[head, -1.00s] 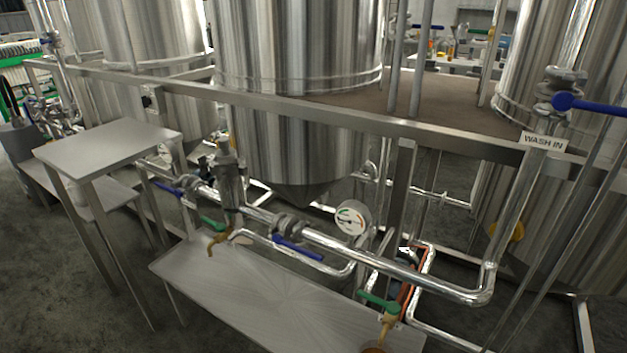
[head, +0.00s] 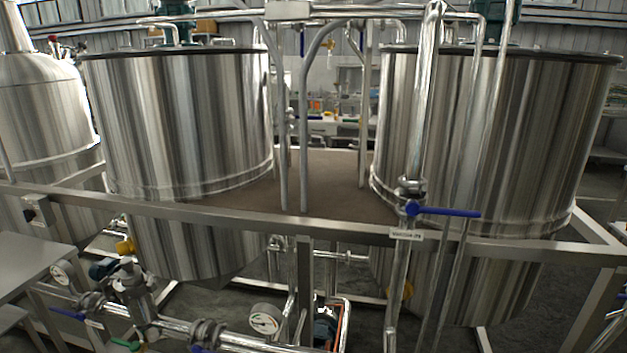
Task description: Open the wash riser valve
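The wash riser (head: 395,300) is a shiny vertical pipe right of centre in the head view. Its valve (head: 412,198) sits on it just above the frame rail. The valve's blue lever handle (head: 447,212) points to the right, across the pipe and roughly level. A small white label (head: 407,234) hangs just below the valve; its print is too small to read now, but it read "WASH IN" in the earlier view. Neither of my grippers is in view.
A long steel rail (head: 200,213) crosses in front of two large steel tanks (head: 190,120) (head: 500,140). Thin vertical pipes (head: 455,285) stand close right of the riser. A gauge (head: 265,319) and lower pipework with blue-handled valves lie at the bottom. A steel table (head: 30,258) stands at left.

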